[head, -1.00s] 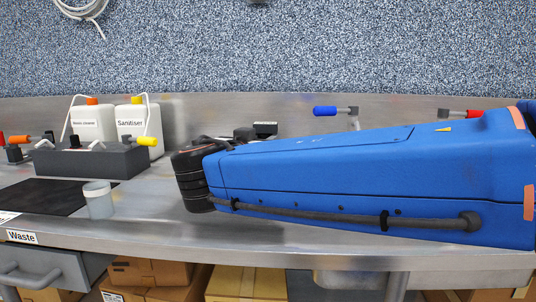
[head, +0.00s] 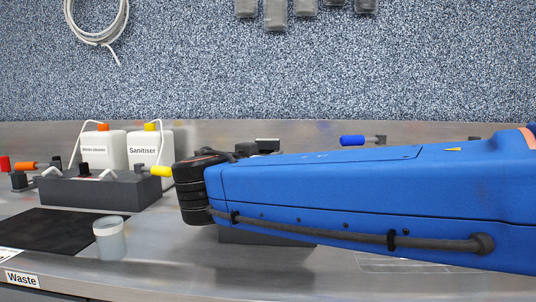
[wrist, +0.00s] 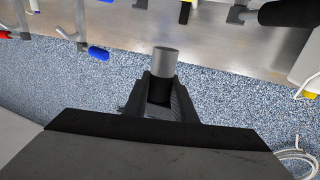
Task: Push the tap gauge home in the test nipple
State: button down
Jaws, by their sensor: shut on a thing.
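In the wrist view, my gripper (wrist: 160,97) is shut on a short cylinder that I take to be the tap gauge (wrist: 166,61). Its grey end sticks out beyond the fingertips and its black part sits between the fingers. A gap shows between the gauge's end and this stub. In the head view my blue arm reaches left across the bench and hides the fingers and the gauge.
A dark block with coloured taps (head: 100,190) stands at left before two white bottles (head: 150,150). A translucent cup (head: 110,240) and a black mat (head: 58,230) are in front. A blue-handled tap (head: 353,141) is behind my arm. A dark block (head: 265,238) shows under it.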

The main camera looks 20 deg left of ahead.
jog(key=shift+f, duration=2.4)
jog(key=shift+f, duration=2.25)
jog(key=c, duration=1.4)
grip_release()
jog(key=s, duration=1.7)
jog(key=shift+s+a, duration=0.2)
